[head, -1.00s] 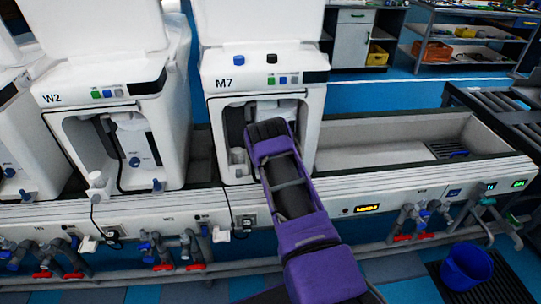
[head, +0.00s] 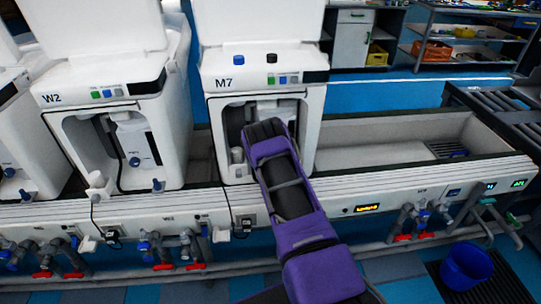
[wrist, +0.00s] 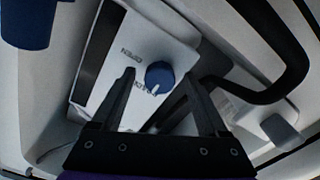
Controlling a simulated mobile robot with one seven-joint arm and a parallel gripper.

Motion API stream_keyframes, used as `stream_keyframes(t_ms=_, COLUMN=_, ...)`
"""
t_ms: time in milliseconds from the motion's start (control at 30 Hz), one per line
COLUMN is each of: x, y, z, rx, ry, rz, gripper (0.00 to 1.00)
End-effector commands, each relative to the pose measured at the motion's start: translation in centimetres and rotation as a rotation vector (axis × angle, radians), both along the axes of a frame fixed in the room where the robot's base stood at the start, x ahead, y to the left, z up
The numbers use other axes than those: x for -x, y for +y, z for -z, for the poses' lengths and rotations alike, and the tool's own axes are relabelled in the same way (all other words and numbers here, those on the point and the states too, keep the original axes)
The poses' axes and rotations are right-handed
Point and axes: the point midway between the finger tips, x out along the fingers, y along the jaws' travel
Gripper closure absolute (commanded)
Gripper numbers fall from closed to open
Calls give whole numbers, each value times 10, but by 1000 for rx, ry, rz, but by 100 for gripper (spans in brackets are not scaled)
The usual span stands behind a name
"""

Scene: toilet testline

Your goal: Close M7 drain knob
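The M7 unit (head: 225,95) is a white machine with an open front bay, in the middle of the head view. My purple arm reaches into that bay and hides much of its inside. In the wrist view, the blue round drain knob (wrist: 159,76) sits on a white plate (wrist: 150,45) marked OPEN and with a second word, partly hidden. My gripper (wrist: 158,82) is open, its two dark fingers spread on either side of the knob in the picture. I cannot tell whether they touch it. A white mark on the knob points down-left toward the second word.
A black hose (wrist: 285,60) curves on the right of the wrist view, and a blue part (wrist: 28,22) hangs at upper left. The W2 unit (head: 85,92) stands left of M7. An empty trough (head: 360,160) lies to the right.

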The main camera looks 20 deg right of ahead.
Motion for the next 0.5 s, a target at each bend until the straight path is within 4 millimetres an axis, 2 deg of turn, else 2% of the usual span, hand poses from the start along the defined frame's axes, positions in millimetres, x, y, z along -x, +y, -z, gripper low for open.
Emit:
stream_keyframes(t_ms=267, x=7, y=2, z=-1, rx=-1, ry=0, rz=0, gripper=23)
stream_keyframes(t_ms=367, x=21, y=6, z=-1, rx=-2, ry=2, rz=0, gripper=23)
stream_keyframes(t_ms=500, x=52, y=15, z=-1, rx=-2, ry=4, rz=-1, gripper=23)
